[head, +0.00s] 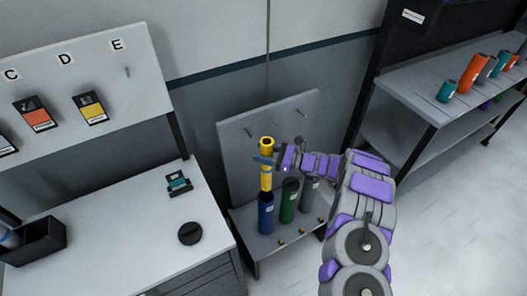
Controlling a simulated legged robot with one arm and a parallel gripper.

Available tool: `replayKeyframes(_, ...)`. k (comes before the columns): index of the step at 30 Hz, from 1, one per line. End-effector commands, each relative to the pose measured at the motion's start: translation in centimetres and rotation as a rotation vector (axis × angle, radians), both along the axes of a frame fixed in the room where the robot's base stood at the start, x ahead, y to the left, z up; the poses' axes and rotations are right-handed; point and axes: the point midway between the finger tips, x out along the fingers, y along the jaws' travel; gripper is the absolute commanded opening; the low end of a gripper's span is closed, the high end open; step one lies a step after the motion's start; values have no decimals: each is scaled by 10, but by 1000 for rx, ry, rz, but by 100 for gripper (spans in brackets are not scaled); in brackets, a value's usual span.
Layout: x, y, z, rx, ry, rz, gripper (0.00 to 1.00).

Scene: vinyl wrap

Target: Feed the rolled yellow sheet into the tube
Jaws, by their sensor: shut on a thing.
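The rolled yellow sheet (266,180) stands upright in the middle of the head view, with a dark band around its upper part. My gripper (266,162) is shut on the roll near that band, reaching in from the right. A blue tube (266,213) stands upright on a low stand directly below the roll. The roll's lower end meets the blue tube's top in the picture; I cannot tell whether it is inside the mouth or just in front of or above it. A green tube (289,203) and a grey tube (309,194) stand to the right of the blue one.
The low stand (262,257) has a pegged back panel (235,150) behind the tubes. A white workbench (150,238) at left bears a black round object (190,233) and a small teal-and-black item (179,183). A shelf (412,90) with coloured rolls stands at right.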

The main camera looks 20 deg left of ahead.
Motion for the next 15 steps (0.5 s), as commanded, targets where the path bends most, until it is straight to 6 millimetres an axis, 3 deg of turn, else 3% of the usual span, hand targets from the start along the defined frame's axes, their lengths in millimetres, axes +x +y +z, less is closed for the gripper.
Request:
replayKeyframes(7, -1, 0, -9, 1, 2, 4, 0)
replayKeyframes(15, -1, 1, -33, 0, 0, 4, 0)
